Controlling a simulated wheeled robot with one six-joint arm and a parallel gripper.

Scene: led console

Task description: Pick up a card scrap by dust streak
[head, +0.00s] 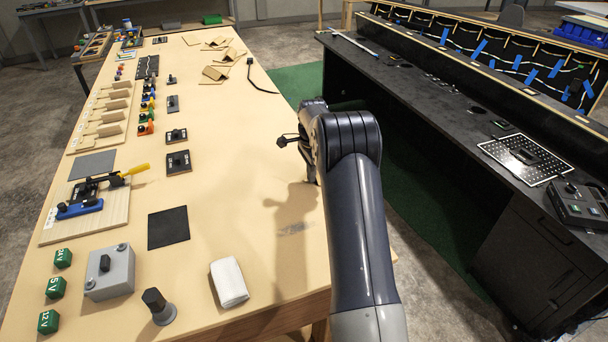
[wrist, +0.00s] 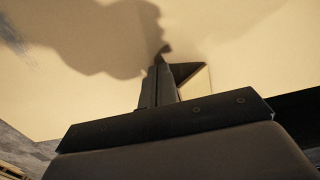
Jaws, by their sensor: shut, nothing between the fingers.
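My gripper (wrist: 163,62) is shut and empty, low over the tan tabletop in the wrist view. Just right of its fingers is a small dark triangular shape with a pale edge (wrist: 190,78). It looks like a folded card scrap, partly hidden by the fingers; I cannot tell if they touch it.
Several other card scraps (head: 215,73) lie at the table's far end beside a black cable (head: 258,76). A white cloth (head: 229,282), black pad (head: 168,228) and dark knob (head: 158,306) are at the near left. A black console (head: 440,100) stands to the right.

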